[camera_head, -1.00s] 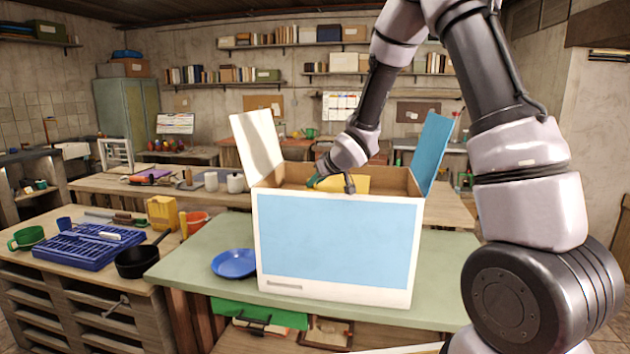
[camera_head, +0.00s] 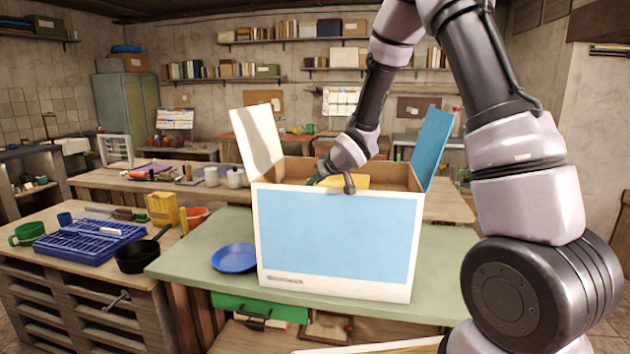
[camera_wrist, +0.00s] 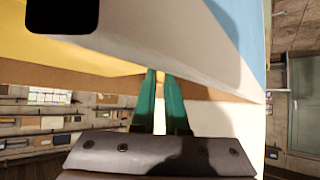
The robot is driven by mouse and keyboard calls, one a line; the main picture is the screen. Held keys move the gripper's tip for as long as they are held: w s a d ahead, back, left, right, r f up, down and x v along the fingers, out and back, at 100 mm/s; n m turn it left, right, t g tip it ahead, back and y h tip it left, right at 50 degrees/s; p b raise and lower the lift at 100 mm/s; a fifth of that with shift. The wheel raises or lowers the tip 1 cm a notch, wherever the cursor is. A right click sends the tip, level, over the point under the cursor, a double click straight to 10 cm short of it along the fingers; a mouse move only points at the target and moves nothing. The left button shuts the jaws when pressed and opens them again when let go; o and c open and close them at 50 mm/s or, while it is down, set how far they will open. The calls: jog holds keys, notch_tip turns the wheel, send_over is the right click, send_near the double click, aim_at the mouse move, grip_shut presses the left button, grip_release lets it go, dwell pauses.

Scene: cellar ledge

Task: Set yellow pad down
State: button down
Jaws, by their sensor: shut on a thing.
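The yellow pad (camera_head: 351,182) is inside a large open box (camera_head: 337,240) with a pale blue front, and only part of it shows above the front wall. In the wrist view, a broad yellow surface (camera_wrist: 60,62) fills the upper left. My gripper (camera_head: 315,180) is at the box opening, at the pad's left. Its green fingers (camera_wrist: 160,74) are close together and shut on the pad, with yellow showing at their tips. The box's front wall hides the pad's lower part and what lies under it.
The box stands on a green table, with a white flap (camera_head: 257,143) raised at left and a blue flap (camera_head: 433,150) at right. A blue plate (camera_head: 235,258) lies left of the box. A black pan (camera_head: 136,257) and blue rack (camera_head: 88,243) occupy the left bench. Green tabletop right of the box is clear.

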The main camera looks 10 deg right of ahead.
jog(key=shift+f, duration=0.45)
jog(key=c, duration=0.9)
grip_release()
jog(key=shift+o, duration=0.2)
